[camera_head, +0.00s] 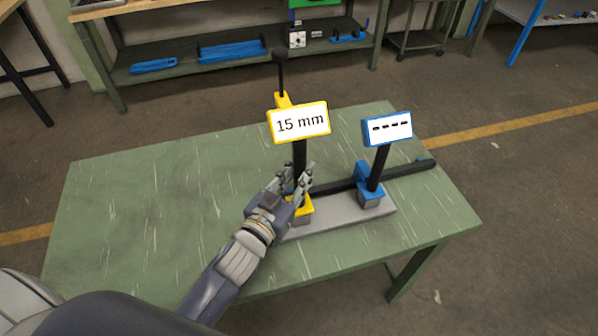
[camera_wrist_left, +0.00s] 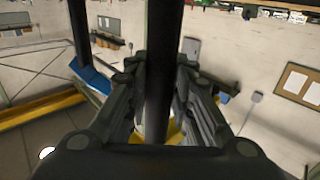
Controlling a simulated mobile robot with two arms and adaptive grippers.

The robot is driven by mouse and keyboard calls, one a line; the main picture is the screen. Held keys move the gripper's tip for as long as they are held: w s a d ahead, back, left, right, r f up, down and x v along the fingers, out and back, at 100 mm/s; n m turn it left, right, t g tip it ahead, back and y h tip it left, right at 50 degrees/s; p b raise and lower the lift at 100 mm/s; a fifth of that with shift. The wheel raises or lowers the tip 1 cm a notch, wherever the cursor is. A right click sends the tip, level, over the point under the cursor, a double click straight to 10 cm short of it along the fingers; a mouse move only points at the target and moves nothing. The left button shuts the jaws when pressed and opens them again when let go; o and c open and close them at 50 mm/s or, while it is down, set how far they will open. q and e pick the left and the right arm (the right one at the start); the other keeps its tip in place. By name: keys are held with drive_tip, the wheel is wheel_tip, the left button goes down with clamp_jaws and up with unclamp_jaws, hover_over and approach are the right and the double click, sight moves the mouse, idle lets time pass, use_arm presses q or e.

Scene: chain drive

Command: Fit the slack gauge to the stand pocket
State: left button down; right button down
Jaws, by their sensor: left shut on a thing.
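A yellow gauge with a "15 mm" sign (camera_head: 300,122) stands nearly upright on a black post (camera_wrist_left: 162,70). My left gripper (camera_head: 300,179) is shut on this post, below the sign. The gauge's yellow foot (camera_head: 304,205) is at a small grey block (camera_head: 302,219) on the left end of the grey stand base (camera_head: 335,219). The hand partly hides this spot, so I cannot tell whether the foot is seated in a pocket. A blue gauge with a dashed sign (camera_head: 387,128) stands on the base to the right, its post slightly tilted. My right gripper is not in view.
The green table (camera_head: 140,205) is clear on its left side. A black bar (camera_head: 410,170) runs behind the posts toward the right edge. A shelf bench with blue items (camera_head: 232,50) stands beyond the table.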

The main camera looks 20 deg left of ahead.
use_arm(q)
drive_tip(key=shift+f+b, duration=0.4)
drive_tip(key=shift+b, duration=0.05)
drive_tip(key=c, duration=1.3)
unclamp_jaws()
drive_tip(key=shift+s+f, duration=0.15)
drive_tip(key=shift+f, duration=0.3)
drive_tip(key=shift+s+a+r, duration=0.1)
drive_tip(key=shift+s+a, duration=0.25)
drive_tip(key=shift+s, duration=1.6)
drive_tip(key=shift+s+a+r, duration=0.15)
drive_tip(key=shift+s+a, duration=0.25)
drive_tip(key=shift+s, duration=1.55)
drive_tip(key=shift+s+a+r, duration=0.1)
drive_tip(key=shift+s+a, duration=0.25)
drive_tip(key=shift+s, duration=1.6)
